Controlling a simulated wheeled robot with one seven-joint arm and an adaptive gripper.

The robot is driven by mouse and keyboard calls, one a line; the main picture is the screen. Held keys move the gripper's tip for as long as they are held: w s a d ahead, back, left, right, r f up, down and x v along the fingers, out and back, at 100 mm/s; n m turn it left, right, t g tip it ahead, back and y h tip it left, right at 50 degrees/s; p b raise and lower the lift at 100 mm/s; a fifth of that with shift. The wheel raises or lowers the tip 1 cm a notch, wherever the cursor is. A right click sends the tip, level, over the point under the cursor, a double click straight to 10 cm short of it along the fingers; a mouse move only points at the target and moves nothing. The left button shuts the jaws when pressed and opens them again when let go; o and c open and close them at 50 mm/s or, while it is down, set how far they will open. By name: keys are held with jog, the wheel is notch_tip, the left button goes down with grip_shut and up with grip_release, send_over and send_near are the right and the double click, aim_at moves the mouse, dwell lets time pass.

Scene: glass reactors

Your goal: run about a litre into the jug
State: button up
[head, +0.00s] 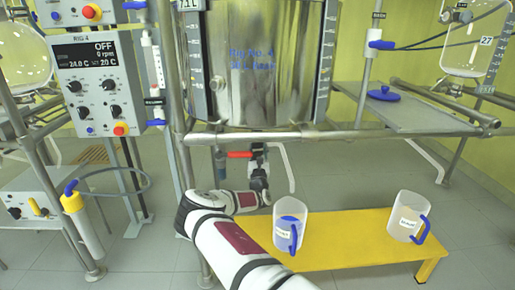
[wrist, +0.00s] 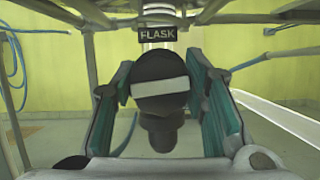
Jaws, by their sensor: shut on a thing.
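My gripper (head: 259,180) is below the steel vessel (head: 262,65), at the bottom valve with a red lever (head: 241,154). In the wrist view its teal-padded fingers (wrist: 162,85) are shut on a round black knob with a white band (wrist: 160,88), under a "FLASK" label (wrist: 157,34). A clear jug with a blue handle (head: 290,222) stands upright on a yellow bench, just right of my gripper. A second jug (head: 407,217) stands farther right on it. I cannot tell the liquid level in either jug, nor whether liquid is flowing.
The yellow bench (head: 345,253) is clear between the jugs. A control box (head: 98,85) reading OFF and 0 rpm is at left. Frame tubes (head: 330,133) cross above my gripper. A grey shelf (head: 400,110) bears a blue lid (head: 385,93). A yellow-topped cylinder (head: 80,215) stands at left.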

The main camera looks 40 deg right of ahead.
jog(key=n+y+p, duration=0.1)
jog(key=n+p, duration=0.1)
jog(key=n+t+y+p, duration=0.1)
jog(key=n+p, duration=0.1)
jog(key=n, duration=0.1)
jog(key=shift+r+n, duration=0.15)
jog(key=shift+n, duration=0.15)
jog(key=shift+n+t+y+p, duration=0.3)
jog(key=shift+n+y+p, duration=0.45)
jog(key=shift+n, duration=0.25)
jog(key=o, duration=1.2)
jog(key=shift+f, duration=0.2)
jog(key=shift+a, duration=0.1)
jog(key=v, duration=1.2)
jog(key=shift+r, duration=0.1)
